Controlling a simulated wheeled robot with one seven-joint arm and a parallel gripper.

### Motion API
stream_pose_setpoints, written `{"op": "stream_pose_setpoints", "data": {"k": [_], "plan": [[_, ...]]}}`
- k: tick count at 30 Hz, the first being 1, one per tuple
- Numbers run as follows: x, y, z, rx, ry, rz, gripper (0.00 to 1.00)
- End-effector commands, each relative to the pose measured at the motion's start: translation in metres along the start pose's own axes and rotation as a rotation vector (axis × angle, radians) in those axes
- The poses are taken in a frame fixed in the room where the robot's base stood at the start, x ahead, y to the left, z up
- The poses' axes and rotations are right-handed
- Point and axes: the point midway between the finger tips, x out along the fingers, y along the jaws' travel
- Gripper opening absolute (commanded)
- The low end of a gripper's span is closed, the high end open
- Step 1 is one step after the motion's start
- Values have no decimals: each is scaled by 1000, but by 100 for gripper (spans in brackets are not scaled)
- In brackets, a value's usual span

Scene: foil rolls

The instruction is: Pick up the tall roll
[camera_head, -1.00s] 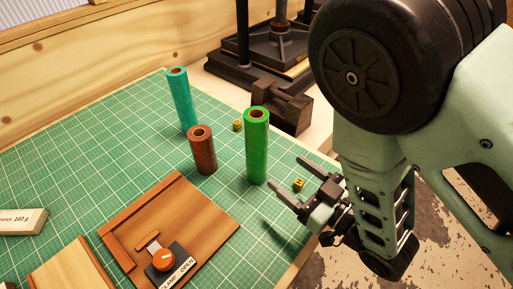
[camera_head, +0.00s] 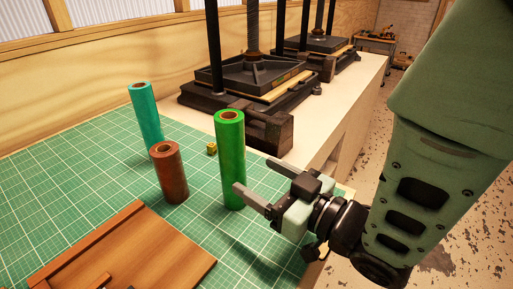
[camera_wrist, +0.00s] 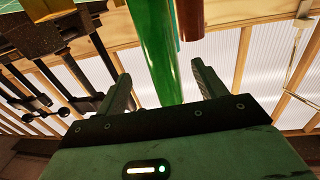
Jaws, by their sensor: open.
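A tall green roll (camera_head: 231,160) stands upright on the green cutting mat (camera_head: 95,160). A shorter brown roll (camera_head: 169,172) stands upright to its left, and a slim teal roll (camera_head: 146,120) stands behind that. My gripper (camera_head: 253,175) is open, low, and just to the right of the green roll, with its fingers pointing at it. The near finger overlaps the roll's lower right edge in the head view; I cannot tell whether they touch. In the wrist view the green roll (camera_wrist: 156,45) shows between the fingers (camera_wrist: 160,72), with the brown roll (camera_wrist: 190,20) beyond.
A small yellow cube (camera_head: 211,149) lies behind the green roll. A wooden board (camera_head: 150,245) lies at the front left. A black press (camera_head: 250,80) stands behind the mat, its dark block near the green roll. The mat's right edge is under my gripper.

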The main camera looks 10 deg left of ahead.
Motion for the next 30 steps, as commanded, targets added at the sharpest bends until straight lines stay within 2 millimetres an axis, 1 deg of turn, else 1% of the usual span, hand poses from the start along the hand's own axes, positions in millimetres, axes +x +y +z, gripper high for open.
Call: {"op": "stream_pose_setpoints", "data": {"k": [1, 3, 6, 11, 14, 18, 21, 24, 30], "plan": [[12, -2, -4, -3, 2, -5, 70], [23, -1, -4, -3, 0, -4, 70], [34, -1, -4, -2, -1, -3, 70], [43, -1, -4, -1, 0, -2, 70], [55, -2, -6, -3, -1, -4, 70], [76, -2, -6, -3, 0, -4, 70], [87, -2, -5, -3, 1, -3, 70], [91, -1, -4, -1, 0, -1, 70], [92, -1, -4, 0, 0, -1, 70]]}}
